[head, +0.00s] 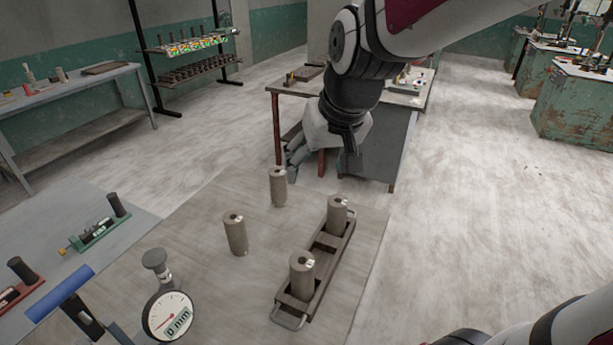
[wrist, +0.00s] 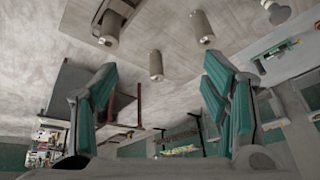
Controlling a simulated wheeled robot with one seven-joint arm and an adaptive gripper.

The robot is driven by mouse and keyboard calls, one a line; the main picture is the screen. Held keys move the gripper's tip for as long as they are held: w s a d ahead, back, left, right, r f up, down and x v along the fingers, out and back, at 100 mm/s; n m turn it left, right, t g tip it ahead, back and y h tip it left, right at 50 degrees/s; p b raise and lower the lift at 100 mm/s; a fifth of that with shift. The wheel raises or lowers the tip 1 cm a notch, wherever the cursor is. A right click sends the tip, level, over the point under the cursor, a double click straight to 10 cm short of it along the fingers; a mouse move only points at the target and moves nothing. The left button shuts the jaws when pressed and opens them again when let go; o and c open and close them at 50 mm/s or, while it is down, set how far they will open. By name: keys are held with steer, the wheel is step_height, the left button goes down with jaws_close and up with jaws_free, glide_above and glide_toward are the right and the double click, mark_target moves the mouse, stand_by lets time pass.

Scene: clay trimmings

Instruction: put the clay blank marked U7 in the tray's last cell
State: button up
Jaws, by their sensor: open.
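The dark tray (head: 333,266) lies on the near table with a wire handle at its near end. One clay blank (head: 302,277) stands in its near end and another (head: 337,216) in its far end; the middle between them looks empty. Two more grey-brown cylindrical blanks stand loose left of the tray: a far one (head: 278,188) and a nearer one (head: 235,236). They also show in the wrist view, the far one (wrist: 156,66) and the nearer one (wrist: 202,30). Small pale labels are too small to read. My gripper (head: 295,161) is open and empty, above and beyond the far loose blank.
A dial gauge (head: 168,314) stands at the front left of the table. A grey desk (head: 372,150) stands behind my gripper. The mat right of the tray is bare.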

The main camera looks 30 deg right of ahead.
steer(key=s+a+r+n, duration=0.1)
steer(key=s+a+r, duration=0.1)
steer(key=s, duration=0.5)
steer(key=s+a+r+n, duration=0.1)
steer(key=s+a+r, duration=0.1)
steer(key=s, duration=0.4)
steer(key=shift+s+a, duration=0.25)
steer(key=shift+s, duration=0.1)
steer(key=shift+r, duration=0.1)
